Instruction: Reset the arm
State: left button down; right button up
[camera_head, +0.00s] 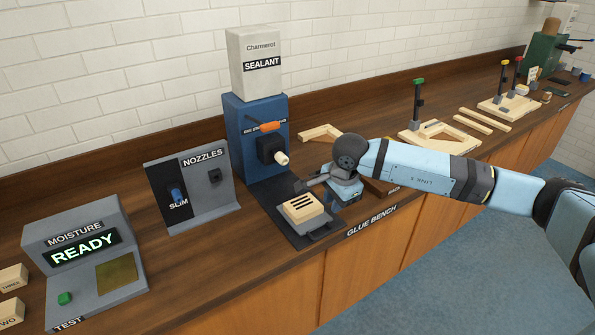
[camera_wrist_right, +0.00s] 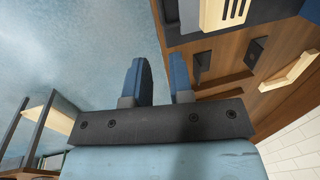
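My right arm (camera_head: 425,170) comes in from the right and reaches over the front of the glue bench (camera_head: 355,240). My right gripper (camera_head: 308,185) is beside the pale slotted block (camera_head: 302,207) on the dark tray (camera_head: 322,231) under the sealant dispenser (camera_head: 255,130). In the right wrist view, the blue fingers of my right gripper (camera_wrist_right: 158,78) stand apart with nothing between them. Part of the slotted block (camera_wrist_right: 226,10) shows at the top of that view, beyond the fingers. My left gripper is in neither view.
A nozzle stand (camera_head: 193,190) and a moisture tester (camera_head: 85,260) reading READY stand left of the dispenser. Pale wooden blocks (camera_head: 12,278) lie at the far left. Wooden frame parts (camera_head: 438,135) lie on the right counter. Open blue floor (camera_head: 440,280) lies in front.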

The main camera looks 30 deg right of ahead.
jog(key=shift+a, duration=0.1)
jog(key=s+a+m+t+y+p, duration=0.1)
jog(key=s+a+m+t+y, duration=0.1)
jog(key=s+a+m+y, duration=0.5)
jog(key=a+m+t+y, duration=0.1)
jog(key=a+m+y, duration=0.4)
jog(key=a, duration=0.6)
jog(key=s+a+m+t+y+p, duration=0.1)
jog(key=s+a+m+t+y, duration=0.1)
jog(key=s+a+m+y, duration=0.5)
jog(key=s+d+f+m+t+h, duration=0.1)
jog(key=f+m+h, duration=0.4)
jog(key=m, duration=0.6)
jog(key=s+d+f+m+t+h+p, duration=0.1)
jog(key=s+d+f+m+h, duration=0.3)
jog(key=m, duration=0.7)
jog(key=s+d+f+m+t+h, duration=0.1)
jog(key=s+f+m+h, duration=0.4)
jog(key=f+m, duration=0.5)
jog(key=shift+s+d+m+t+h+p, duration=0.15)
jog(key=shift+d+m+t+h+p, duration=0.2)
jog(key=shift+d+h, duration=0.6)
